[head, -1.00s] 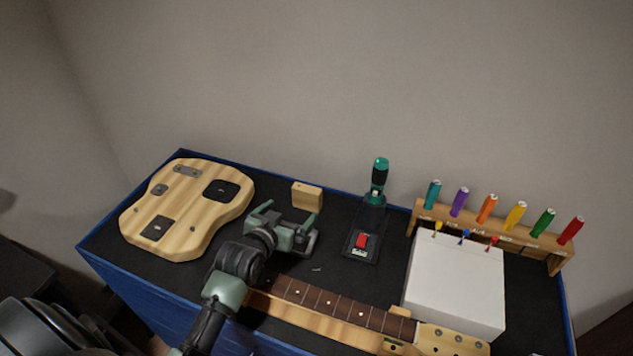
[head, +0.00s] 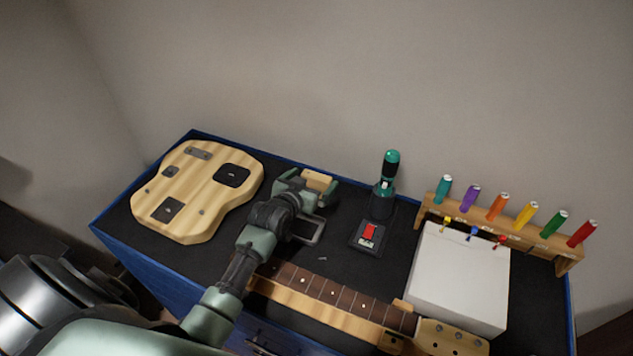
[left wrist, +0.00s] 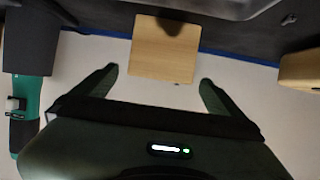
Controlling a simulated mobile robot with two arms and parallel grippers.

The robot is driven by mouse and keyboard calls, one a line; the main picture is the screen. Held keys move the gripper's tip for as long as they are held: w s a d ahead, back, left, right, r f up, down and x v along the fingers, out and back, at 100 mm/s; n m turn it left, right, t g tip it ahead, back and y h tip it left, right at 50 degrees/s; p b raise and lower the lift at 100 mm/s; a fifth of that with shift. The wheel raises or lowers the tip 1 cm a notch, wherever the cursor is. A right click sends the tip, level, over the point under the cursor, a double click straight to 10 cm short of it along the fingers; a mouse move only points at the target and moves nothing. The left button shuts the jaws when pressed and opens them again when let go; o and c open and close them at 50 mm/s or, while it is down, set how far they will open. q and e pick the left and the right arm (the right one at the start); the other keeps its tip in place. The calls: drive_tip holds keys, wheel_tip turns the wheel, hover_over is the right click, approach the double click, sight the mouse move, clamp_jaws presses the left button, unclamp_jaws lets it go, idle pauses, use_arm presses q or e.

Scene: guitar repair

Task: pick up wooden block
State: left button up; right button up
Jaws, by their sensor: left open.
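The wooden block (head: 319,180) stands at the back edge of the dark bench top, partly hidden by my left gripper in the head view. In the left wrist view the block (left wrist: 163,50) is a pale flat-faced piece at the top centre. My left gripper (head: 312,187) is right at the block. In the left wrist view the left gripper (left wrist: 160,85) is open, with its fingers on either side of the block's line and a gap on both sides. My right gripper is not in view.
The guitar body (head: 200,190) lies to the left, and the neck (head: 335,300) lies in front. A teal-handled tool (head: 389,170) stands to the right. A white box (head: 457,275) and a rack of coloured tools (head: 560,258) stand farther right.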

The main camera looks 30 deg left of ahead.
use_arm(q)
drive_tip(key=shift+x, duration=0.85)
drive_tip(key=shift+s, duration=0.1)
drive_tip(key=c, duration=1.5)
